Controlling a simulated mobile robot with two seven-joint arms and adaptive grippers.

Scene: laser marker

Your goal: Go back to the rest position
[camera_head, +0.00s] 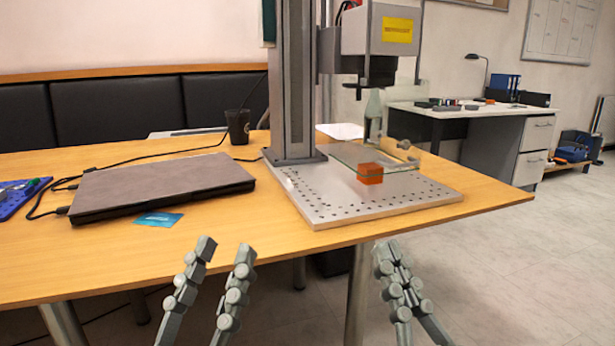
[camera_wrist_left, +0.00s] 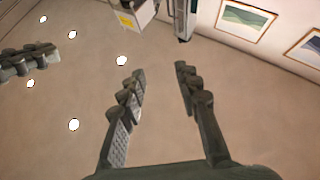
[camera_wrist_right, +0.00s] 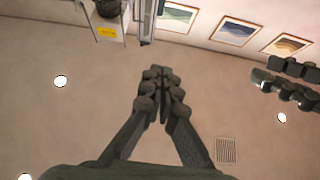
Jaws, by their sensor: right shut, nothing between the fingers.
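My left gripper (camera_head: 224,252) is in front of the table's front edge in the head view, fingers pointing up. Its fingers are apart with nothing between them, as the left wrist view (camera_wrist_left: 160,75) also shows. My right gripper (camera_head: 387,250) is to its right, in front of the table below the marker's base plate. Its fingers are together and hold nothing, as the right wrist view (camera_wrist_right: 161,75) also shows. Both grippers appear clear of the table and of everything on it.
On the wooden table (camera_head: 110,265) are a closed laptop (camera_head: 160,185), a blue card (camera_head: 158,219), a black cup (camera_head: 238,126) and the laser marker (camera_head: 294,80). An orange cube (camera_head: 370,173) is at the marker's glass guard. A desk (camera_head: 470,115) stands behind right.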

